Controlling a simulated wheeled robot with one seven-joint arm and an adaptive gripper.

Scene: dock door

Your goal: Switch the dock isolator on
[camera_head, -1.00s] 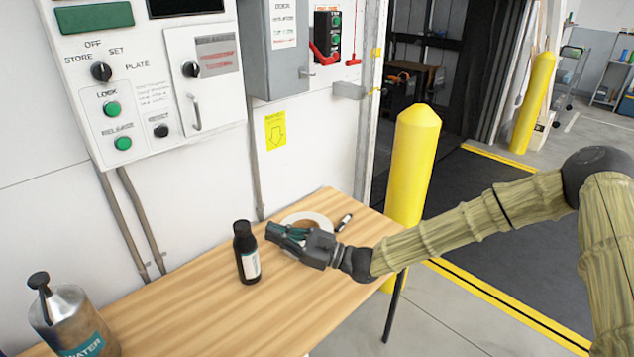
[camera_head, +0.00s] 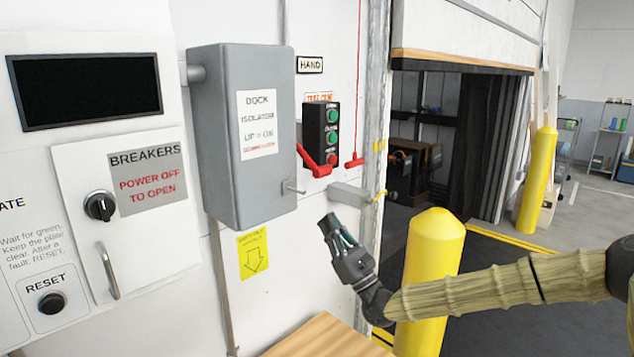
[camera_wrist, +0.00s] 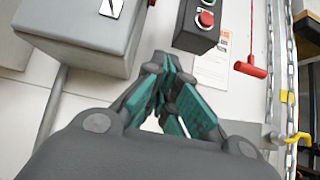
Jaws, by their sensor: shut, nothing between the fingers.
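The dock isolator (camera_head: 245,140) is a grey box on the white wall, labelled "UP = ON" in green. A red lever (camera_head: 312,164) shows at its right side, slanting down to the right. My gripper (camera_head: 331,222) is shut and empty, pointing up, below and right of the box and apart from the lever in the picture. In the wrist view, the box (camera_wrist: 85,35) is at the upper left and my closed teal-padded fingers (camera_wrist: 165,65) are in the middle. I cannot make out the red lever clearly there.
A black button station (camera_head: 321,135) and a red pull handle (camera_head: 355,162) are right of the isolator. A grey bracket (camera_head: 350,194) juts out above my gripper. A breaker panel (camera_head: 125,215) is at left. A yellow bollard (camera_head: 430,270) stands near my arm; the wooden table (camera_head: 318,338) is below.

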